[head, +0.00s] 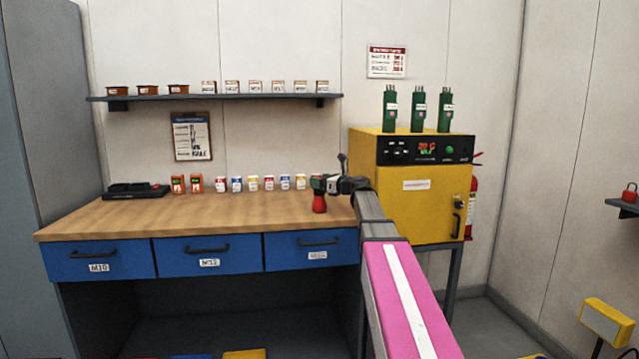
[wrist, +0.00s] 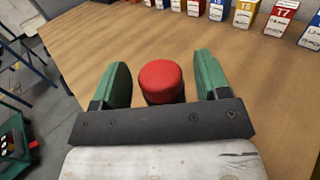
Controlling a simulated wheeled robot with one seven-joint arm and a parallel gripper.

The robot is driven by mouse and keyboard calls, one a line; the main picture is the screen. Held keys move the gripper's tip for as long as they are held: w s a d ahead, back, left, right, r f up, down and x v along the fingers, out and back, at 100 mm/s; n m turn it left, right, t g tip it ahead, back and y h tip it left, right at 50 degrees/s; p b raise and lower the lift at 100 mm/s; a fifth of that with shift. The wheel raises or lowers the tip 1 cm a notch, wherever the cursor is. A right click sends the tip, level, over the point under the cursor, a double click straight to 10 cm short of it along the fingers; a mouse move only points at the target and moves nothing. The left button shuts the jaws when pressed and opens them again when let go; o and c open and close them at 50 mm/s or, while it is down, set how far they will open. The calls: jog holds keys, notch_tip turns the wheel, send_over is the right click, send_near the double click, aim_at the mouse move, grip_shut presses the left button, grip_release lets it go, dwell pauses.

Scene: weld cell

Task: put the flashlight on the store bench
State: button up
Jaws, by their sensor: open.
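The flashlight appears to be the red round-ended piece (head: 319,204) at the right part of the wooden store bench (head: 230,212). It also shows in the wrist view (wrist: 160,78), seen nearly end-on, and seems to stand upright on the wood; its base is hard to see. My gripper (head: 319,185) is just above it in the head view. In the wrist view its green fingers are open on either side of the red piece, with a small gap showing at each side.
Several small labelled boxes (head: 253,183) line the back of the bench, with a black tray (head: 135,190) at the left. A yellow oven (head: 412,190) with green canisters (head: 418,110) stands to the right. The bench's middle and left front are clear.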

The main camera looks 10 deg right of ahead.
jog(key=v, duration=1.1)
jog(key=shift+s, duration=0.2)
jog(key=shift+d, duration=0.1)
